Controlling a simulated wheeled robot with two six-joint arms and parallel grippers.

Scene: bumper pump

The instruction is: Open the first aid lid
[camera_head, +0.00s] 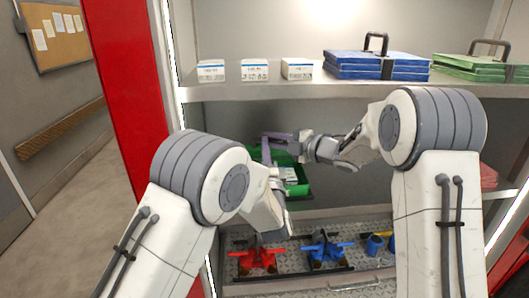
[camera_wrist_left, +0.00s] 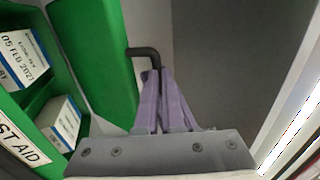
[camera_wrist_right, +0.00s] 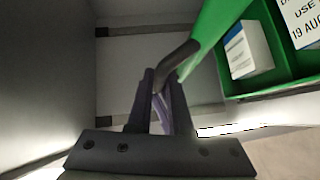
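My left gripper (camera_wrist_left: 160,75) closes around one end of the black lid handle (camera_wrist_left: 145,51). My right gripper (camera_wrist_right: 160,75) closes around the handle's other end (camera_wrist_right: 183,52), beside the green lid (camera_wrist_right: 212,25). In the head view my right gripper (camera_head: 268,138) is over the box.
The shelf (camera_head: 300,90) above holds several white boxes (camera_head: 255,70), a blue case (camera_head: 375,65) and a green case (camera_head: 480,68). Below, a metal tray (camera_head: 300,276) holds red (camera_head: 258,262) and blue (camera_head: 327,252) valve-like parts. A red panel (camera_head: 125,100) stands at left.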

